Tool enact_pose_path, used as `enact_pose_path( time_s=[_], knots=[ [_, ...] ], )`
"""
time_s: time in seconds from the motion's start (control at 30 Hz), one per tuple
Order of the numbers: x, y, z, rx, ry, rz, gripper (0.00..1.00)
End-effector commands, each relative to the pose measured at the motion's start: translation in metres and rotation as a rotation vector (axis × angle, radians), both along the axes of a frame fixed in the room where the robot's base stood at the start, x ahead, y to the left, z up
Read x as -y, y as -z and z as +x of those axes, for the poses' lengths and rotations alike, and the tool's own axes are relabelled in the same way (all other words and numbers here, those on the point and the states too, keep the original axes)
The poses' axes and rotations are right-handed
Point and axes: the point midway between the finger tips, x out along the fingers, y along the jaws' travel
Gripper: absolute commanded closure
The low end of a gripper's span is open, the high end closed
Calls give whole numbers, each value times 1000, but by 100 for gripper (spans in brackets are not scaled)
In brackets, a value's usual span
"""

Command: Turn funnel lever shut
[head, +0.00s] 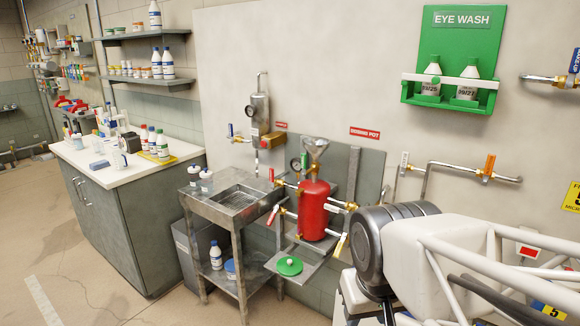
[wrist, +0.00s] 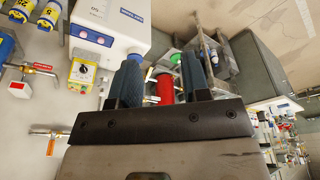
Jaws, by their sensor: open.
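The red pot (head: 314,208) stands on a small metal shelf, with a metal funnel (head: 315,148) above it. Several valve levers surround it: a red lever (head: 273,214) at left, another red one (head: 271,175) at upper left, and a pale yellow lever (head: 340,245) at lower right. I cannot tell a lever directly under the funnel. In the wrist view, my gripper (wrist: 163,75) is open with its two dark blue fingers apart. The red pot (wrist: 165,88) shows beyond and between them, apart from them. The funnel is not discernible there. My gripper is not visible in the head view.
A metal sink stand (head: 233,205) is left of the pot. A green disc (head: 289,266) lies on the shelf. A wall pipe with an orange lever (head: 489,165) is at right. In the wrist view, a white box (wrist: 112,25) is at upper left.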

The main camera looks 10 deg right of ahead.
Motion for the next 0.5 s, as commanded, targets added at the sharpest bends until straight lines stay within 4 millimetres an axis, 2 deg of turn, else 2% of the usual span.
enact_pose_path(
  time_s=[0.27,0.37,0.5],
  knots=[
    [1,-7,11,1,12,-1,50],
    [2,-14,23,0,26,-3,50],
    [3,-29,51,2,57,-7,50]
  ],
)
